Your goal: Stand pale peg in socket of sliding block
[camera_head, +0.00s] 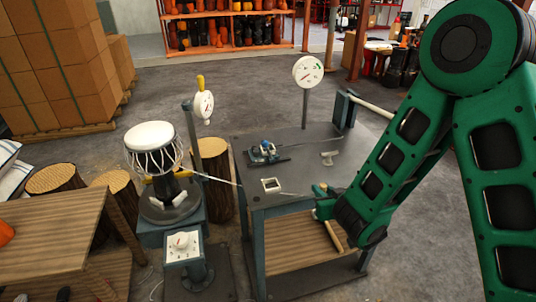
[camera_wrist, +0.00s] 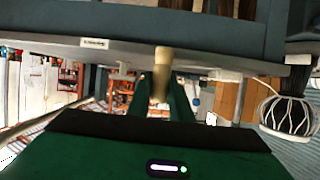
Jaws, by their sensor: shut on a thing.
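My gripper (camera_head: 322,203) is at the front right edge of the dark worktable. In the wrist view its fingers (camera_wrist: 158,103) are closed on a pale tan peg (camera_wrist: 161,68), which sticks out past the fingertips. A tan stick (camera_head: 335,239) below the gripper in the head view looks like the same peg, angled downward; its upper end is hidden. A small pale square block (camera_head: 271,185) with a darker middle lies on the tabletop to the left of my gripper; it seems to be the sliding block with the socket. The peg is apart from it.
The worktable (camera_head: 290,150) carries a blue clamp-like device (camera_head: 265,153), a small pale T-shaped piece (camera_head: 329,157) and a round dial (camera_head: 308,71) on a post. A wooden shelf (camera_head: 290,245) lies under the tabletop.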

